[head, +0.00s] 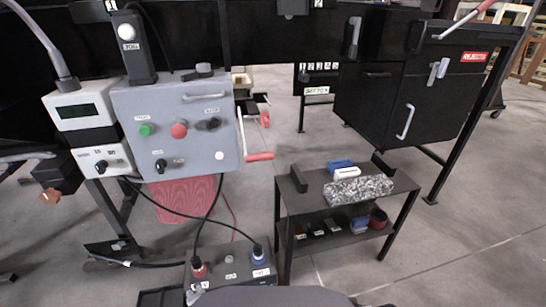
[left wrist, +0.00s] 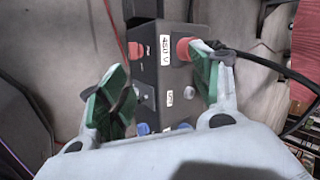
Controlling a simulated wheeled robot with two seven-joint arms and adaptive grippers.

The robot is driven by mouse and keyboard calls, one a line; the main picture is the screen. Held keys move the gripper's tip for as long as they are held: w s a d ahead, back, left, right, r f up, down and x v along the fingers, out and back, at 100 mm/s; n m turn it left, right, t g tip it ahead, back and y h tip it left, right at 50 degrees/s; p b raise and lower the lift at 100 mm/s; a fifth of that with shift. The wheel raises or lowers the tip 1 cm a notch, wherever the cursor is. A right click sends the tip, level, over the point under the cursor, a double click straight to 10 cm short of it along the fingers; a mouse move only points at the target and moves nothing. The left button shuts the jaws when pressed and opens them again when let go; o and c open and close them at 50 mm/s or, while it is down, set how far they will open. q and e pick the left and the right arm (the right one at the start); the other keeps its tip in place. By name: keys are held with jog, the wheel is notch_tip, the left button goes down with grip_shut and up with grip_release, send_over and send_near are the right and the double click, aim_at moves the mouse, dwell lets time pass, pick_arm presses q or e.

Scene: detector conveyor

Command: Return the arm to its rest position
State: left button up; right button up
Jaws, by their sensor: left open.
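My left gripper (left wrist: 160,82) is open in the left wrist view, with its green-padded fingers spread apart and nothing between them. It hangs over a dark power box (left wrist: 152,75) with a "480 V" label. A red plug (left wrist: 184,48) on that box sits close to the right finger; I cannot tell whether they touch. The box is low at the bottom of the head view (head: 228,270), with a red plug and a blue plug (head: 258,256) in it. The left gripper is not clearly seen in the head view. My right gripper is in neither view.
A grey control panel (head: 165,100) with buttons and a red-handled lever (head: 259,156) stands above the box. Black cables (head: 198,238) run down to the plugs. A black two-shelf cart (head: 300,200) is at right, and a black cabinet (head: 365,95) behind it.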

pick_arm(q)
jog(key=s+d+r+n+g+h, duration=0.1)
jog(key=s+r+n+h, duration=0.1)
jog(key=s+r+n, duration=0.2)
jog(key=s+d+r+n+g+h, duration=0.1)
jog(key=s+r+n+h, duration=0.1)
jog(key=r+n, duration=0.3)
notch_tip(320, 180, up, 3)
jog(key=shift+s+d+r+g+h+p, duration=0.2)
jog(key=shift+s+g+h+p, duration=0.15)
jog(key=shift+s, duration=0.5)
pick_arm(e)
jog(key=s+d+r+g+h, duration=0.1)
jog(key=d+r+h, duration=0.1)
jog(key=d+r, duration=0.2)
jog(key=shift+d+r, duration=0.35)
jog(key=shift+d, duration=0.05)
pick_arm(q)
jog(key=shift+w+f+p, duration=0.3)
jog(key=shift+f+p, duration=0.1)
jog(key=shift+p, duration=0.65)
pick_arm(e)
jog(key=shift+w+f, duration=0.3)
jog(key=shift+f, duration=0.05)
